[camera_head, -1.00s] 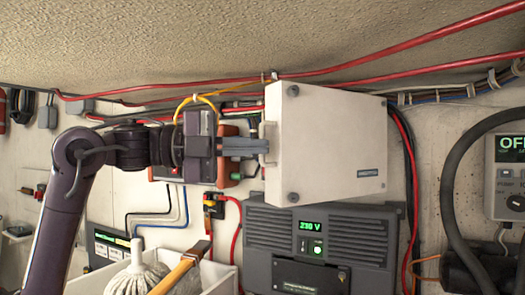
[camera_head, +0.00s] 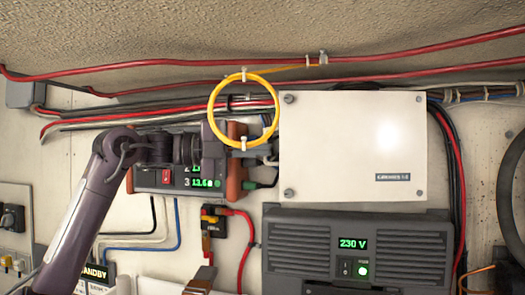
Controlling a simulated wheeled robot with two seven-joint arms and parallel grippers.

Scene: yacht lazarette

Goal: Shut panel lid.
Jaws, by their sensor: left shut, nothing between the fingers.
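The panel lid (camera_head: 352,146) is a white rectangular plate with screws at its corners and a small label at lower right. Its face looks square-on and flat, with no gap visible around its edges. A small handle is at its left edge, mostly hidden by my gripper. My left gripper (camera_head: 258,152) comes in from the left and is shut, with nothing in it. Its fingertips are at or close to the lid's left edge; I cannot tell whether they touch it. My right gripper is out of view.
A yellow cable loop (camera_head: 212,102) hangs around the gripper's area. A dark unit with a green display (camera_head: 165,178) is behind my arm. A grey inverter reading 230 V (camera_head: 400,250) is below the lid. Red cables (camera_head: 430,42) run above.

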